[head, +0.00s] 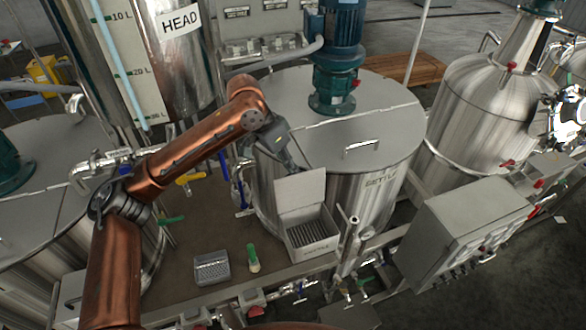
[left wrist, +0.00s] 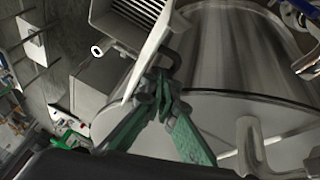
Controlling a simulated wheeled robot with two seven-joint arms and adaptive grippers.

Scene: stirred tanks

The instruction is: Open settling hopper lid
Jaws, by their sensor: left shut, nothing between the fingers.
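The settling hopper (head: 312,252) is a small light-grey box with a dark slatted grate inside, on the front of a steel tank. Its lid (head: 301,192) stands raised, near upright, at the hopper's back edge. My left gripper (head: 291,165) is just behind the lid's top edge, its tips partly hidden by the lid. In the left wrist view, the green fingers (left wrist: 163,80) are shut and empty, close beside the lid (left wrist: 152,48), seen nearly edge-on. A dark loop-like handle (left wrist: 175,60) is right by the fingertips; contact is unclear. The hopper grate (left wrist: 118,30) lies beyond the lid. My right gripper is not seen.
The tank (head: 390,125) behind carries a green motor and a lid handle. A grey grated box (head: 212,268) and a green-topped vial (head: 253,258) stand on the bench to the left. A control cabinet (head: 465,225) and a vertical pipe (head: 350,235) are at the right.

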